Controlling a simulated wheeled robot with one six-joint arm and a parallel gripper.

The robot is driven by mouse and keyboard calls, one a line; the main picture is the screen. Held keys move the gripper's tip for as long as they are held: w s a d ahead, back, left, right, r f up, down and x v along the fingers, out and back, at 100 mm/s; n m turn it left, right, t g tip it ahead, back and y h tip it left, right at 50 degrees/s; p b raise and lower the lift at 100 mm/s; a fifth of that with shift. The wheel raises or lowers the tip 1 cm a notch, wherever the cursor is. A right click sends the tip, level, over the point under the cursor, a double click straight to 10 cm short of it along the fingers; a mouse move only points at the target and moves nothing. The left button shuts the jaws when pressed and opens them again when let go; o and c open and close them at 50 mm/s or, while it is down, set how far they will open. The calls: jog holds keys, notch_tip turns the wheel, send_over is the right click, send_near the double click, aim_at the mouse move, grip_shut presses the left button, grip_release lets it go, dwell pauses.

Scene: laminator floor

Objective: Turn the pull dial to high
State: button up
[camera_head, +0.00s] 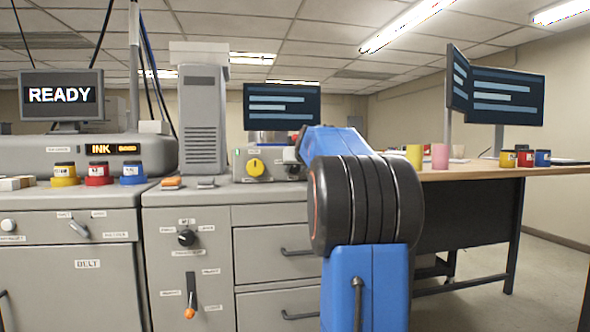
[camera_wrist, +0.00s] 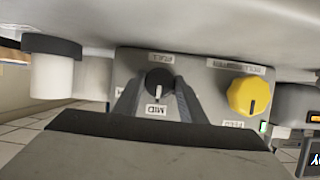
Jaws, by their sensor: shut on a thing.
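The pull dial (camera_wrist: 159,80) is a small black knob on a grey control box, between an upside-down PULL label (camera_wrist: 159,58) and a MID label (camera_wrist: 156,109) in the wrist view. A light pointer mark on it faces the MID label. My gripper (camera_wrist: 161,87) has a grey finger on each side of the knob and is shut on it. In the head view my blue and black arm stands in front of the box's right side, so the grip is not clear there.
A yellow feed dial (camera_wrist: 249,95) sits close beside the pull dial; it also shows in the head view (camera_head: 255,167). A white cylinder with a dark cap (camera_wrist: 52,70) is on the other side. A desk with cups (camera_head: 439,156) stands right of my arm.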

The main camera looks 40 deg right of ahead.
dwell(0.4)
jog(key=o, duration=1.1)
jog(key=shift+c, duration=0.2)
jog(key=v, duration=1.7)
jog(key=shift+s, duration=0.15)
jog(key=shift+a+r, duration=0.1)
jog(key=shift+c, duration=0.2)
